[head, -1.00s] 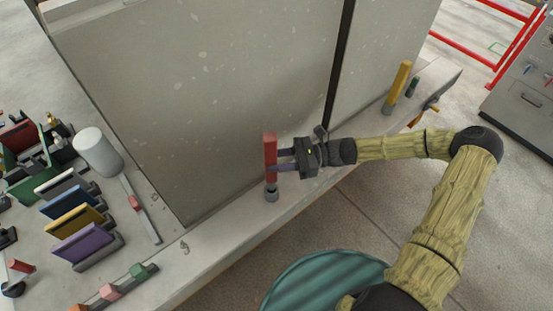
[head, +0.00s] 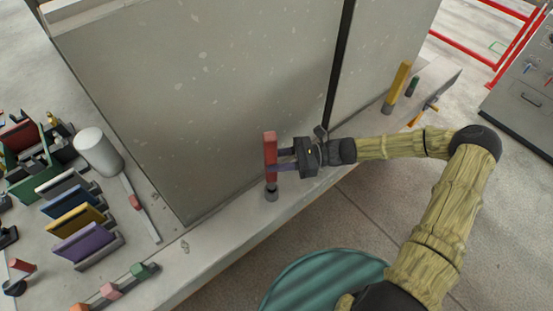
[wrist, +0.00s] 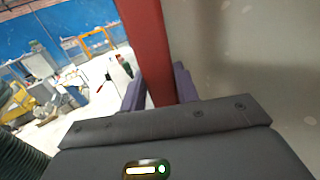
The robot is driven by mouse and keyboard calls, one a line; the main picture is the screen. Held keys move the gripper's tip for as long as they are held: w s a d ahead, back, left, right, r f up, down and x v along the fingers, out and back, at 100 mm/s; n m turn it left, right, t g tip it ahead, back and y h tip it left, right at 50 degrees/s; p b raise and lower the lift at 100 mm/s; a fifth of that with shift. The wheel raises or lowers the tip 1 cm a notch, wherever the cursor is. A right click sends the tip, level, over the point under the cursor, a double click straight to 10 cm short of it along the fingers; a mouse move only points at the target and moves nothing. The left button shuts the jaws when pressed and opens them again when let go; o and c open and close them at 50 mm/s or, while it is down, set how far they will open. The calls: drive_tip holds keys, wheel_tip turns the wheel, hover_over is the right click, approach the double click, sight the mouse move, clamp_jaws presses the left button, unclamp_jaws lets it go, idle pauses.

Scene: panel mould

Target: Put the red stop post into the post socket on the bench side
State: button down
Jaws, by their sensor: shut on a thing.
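The red stop post (head: 270,148) stands upright at the near edge of the bench side. My gripper (head: 280,159) comes from the right and is shut on the post partway up. The grey post socket (head: 271,195) is directly under the post, and the post's lower end meets it or is in it; I cannot tell how deep. In the wrist view the red post (wrist: 148,50) runs up between my two purple fingers (wrist: 157,92); its lower end is hidden there.
A large grey panel (head: 210,90) stands just behind the post. A white cylinder (head: 97,151) and several coloured plates in holders are at left. A teal round drum (head: 325,280) is below.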

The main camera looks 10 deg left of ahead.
drive_tip(key=shift+f+b, duration=1.55)
drive_tip(key=shift+f, duration=1.4)
drive_tip(key=c, duration=1)
unclamp_jaws()
drive_tip(key=shift+o, duration=0.2)
drive_tip(key=shift+f, duration=0.1)
drive_tip(key=b+v, duration=0.4)
drive_tip(key=v, duration=1.3)
drive_tip(key=shift+d, duration=0.25)
